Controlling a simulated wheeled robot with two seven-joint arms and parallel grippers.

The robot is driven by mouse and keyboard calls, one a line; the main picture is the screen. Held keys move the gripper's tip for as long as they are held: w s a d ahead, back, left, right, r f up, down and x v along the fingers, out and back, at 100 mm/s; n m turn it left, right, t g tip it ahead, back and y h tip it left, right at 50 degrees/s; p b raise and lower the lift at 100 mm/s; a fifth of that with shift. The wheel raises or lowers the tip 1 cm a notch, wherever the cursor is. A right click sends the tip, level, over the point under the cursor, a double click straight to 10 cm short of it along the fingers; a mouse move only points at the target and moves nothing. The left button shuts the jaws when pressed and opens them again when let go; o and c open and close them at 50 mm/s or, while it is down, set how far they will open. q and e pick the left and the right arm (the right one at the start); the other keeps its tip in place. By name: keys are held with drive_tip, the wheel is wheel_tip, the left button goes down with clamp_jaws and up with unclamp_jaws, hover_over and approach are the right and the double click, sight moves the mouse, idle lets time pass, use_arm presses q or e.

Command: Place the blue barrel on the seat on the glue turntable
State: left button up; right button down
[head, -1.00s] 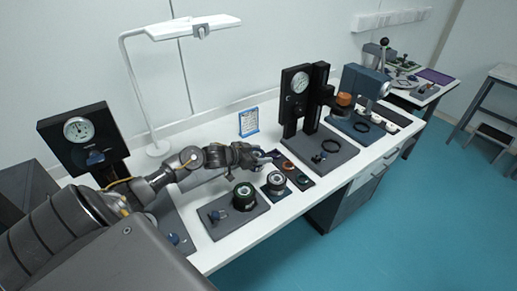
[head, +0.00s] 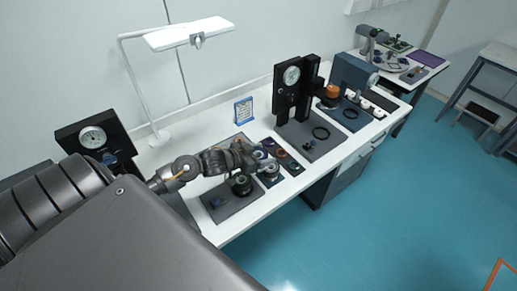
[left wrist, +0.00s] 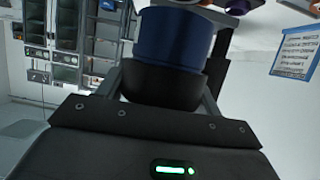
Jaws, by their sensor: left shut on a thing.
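My left gripper (head: 260,157) is over the bench, above and behind a small dark mat with round parts. In the left wrist view it (left wrist: 160,90) is shut on the blue barrel (left wrist: 172,38), a blue cylinder with a wide black section between the fingers. In the head view the barrel cannot be told apart from the gripper. In front of the gripper, a dark base plate (head: 215,208) carries a black round unit with a greenish top (head: 241,184) and a small blue knob; I cannot tell for sure whether this is the glue turntable. My right gripper is out of view.
A silver-ringed round part (head: 269,171) stands close to the gripper. An orange ring (head: 281,153) lies on the mat. A black dial-gauge stand (head: 290,95) rises to the right, a white lamp (head: 160,90) behind. A blue-framed card (head: 244,110) stands at the back.

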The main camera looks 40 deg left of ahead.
use_arm(q)
drive_tip(key=s+d+f+h+b, duration=0.1)
drive_tip(key=s+d+f+b, duration=0.1)
drive_tip(key=d+b, duration=0.95)
drive_tip(key=s+d+r+m+b, duration=0.1)
drive_tip(key=s+d, duration=0.1)
drive_tip(key=d, duration=0.6)
drive_tip(key=s+d+r+m+h+b, duration=0.1)
drive_tip(key=s+d+r, duration=0.1)
drive_tip(key=d, duration=0.6)
drive_tip(key=shift+s+d+r+g+b, duration=0.2)
drive_tip(key=shift+s+g+b, duration=0.2)
drive_tip(key=shift+s, duration=0.4)
